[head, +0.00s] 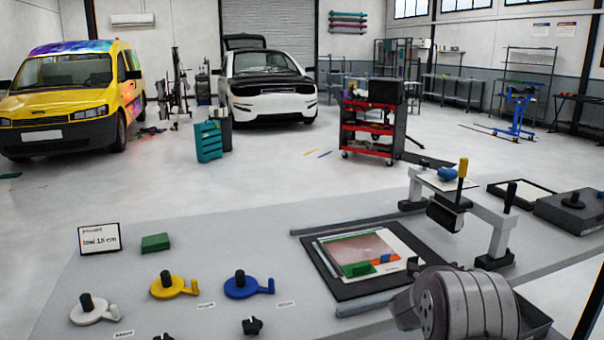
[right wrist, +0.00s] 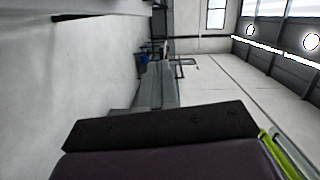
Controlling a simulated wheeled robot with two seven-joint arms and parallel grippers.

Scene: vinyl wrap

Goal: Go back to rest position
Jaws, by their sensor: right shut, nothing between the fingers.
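My right gripper (right wrist: 158,135) shows as a dark block across the bottom of the right wrist view, shut with nothing in it. In the head view only a grey rounded link of my arm shows at the bottom right, over the workbench (head: 235,225). The gripper fingers are not visible there. My left gripper is in neither view. The right wrist view is turned sideways and looks along the room's floor and wall.
The bench holds a framed panel (head: 343,290), a grey press frame (head: 490,215), a green block (head: 155,242), and white (head: 95,314), yellow (head: 173,287) and blue (head: 248,287) handled discs. A sign (head: 99,238) stands at left. Beyond are vehicles, a red cart (head: 368,130) and open floor.

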